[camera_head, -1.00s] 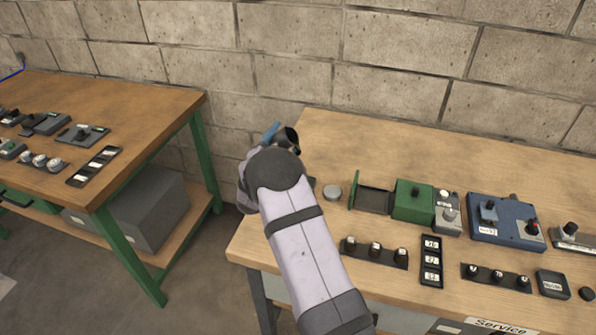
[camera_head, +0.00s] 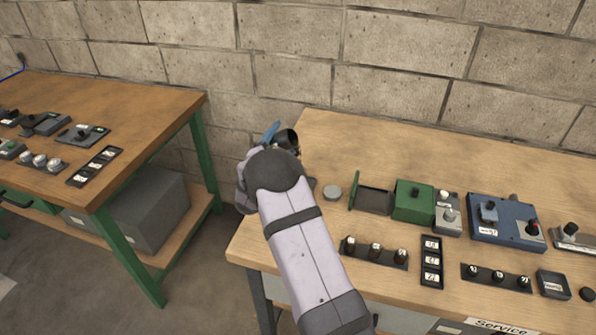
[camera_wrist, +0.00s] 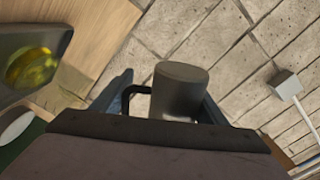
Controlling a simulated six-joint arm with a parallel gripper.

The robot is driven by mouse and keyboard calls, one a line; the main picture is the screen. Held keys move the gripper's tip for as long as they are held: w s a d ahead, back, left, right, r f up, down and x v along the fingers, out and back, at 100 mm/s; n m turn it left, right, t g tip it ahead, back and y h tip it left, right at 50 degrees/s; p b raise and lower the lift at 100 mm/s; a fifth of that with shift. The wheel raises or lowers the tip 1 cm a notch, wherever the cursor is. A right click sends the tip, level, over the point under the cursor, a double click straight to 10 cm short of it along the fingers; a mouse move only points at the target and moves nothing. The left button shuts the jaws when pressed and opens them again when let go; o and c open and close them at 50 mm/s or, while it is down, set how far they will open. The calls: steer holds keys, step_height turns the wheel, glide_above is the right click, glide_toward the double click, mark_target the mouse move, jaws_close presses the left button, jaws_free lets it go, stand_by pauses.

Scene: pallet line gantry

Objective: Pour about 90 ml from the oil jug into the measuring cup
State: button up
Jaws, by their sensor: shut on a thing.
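My gripper (camera_wrist: 163,103) is shut on a dark grey cylindrical jug with a handle, taken to be the oil jug (camera_wrist: 180,88). The jug sits between the blue fingers in the wrist view. In the head view, the jug's dark end (camera_head: 289,139) shows past my wrist, above the left end of the right bench. It looks tilted. A grey-walled vessel with yellow-green liquid, perhaps the measuring cup (camera_wrist: 62,38), is cut off at the left of the wrist view. My arm may hide it in the head view. I see no stream of oil.
A brick wall (camera_head: 400,50) stands close behind. A second bench (camera_head: 140,95) stands left across a gap.

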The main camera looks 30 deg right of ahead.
steer(key=shift+w+a+r+m, duration=0.15)
steer(key=shift+a+r+m, duration=0.05)
steer(key=shift+r+m, duration=0.25)
stand_by(0.3)
steer(key=shift+w+a+f+m, duration=0.15)
steer(key=shift+w+f+m, duration=0.1)
steer(key=shift+m, duration=0.2)
steer(key=shift+w+a, duration=0.15)
steer(key=shift+w+a+f+m, duration=0.1)
steer(key=shift+a+m, duration=0.05)
steer(key=shift+m, duration=0.25)
steer(key=shift+f+m+b, duration=0.3)
steer(key=shift+b, duration=0.35)
steer(key=shift+f, duration=0.1)
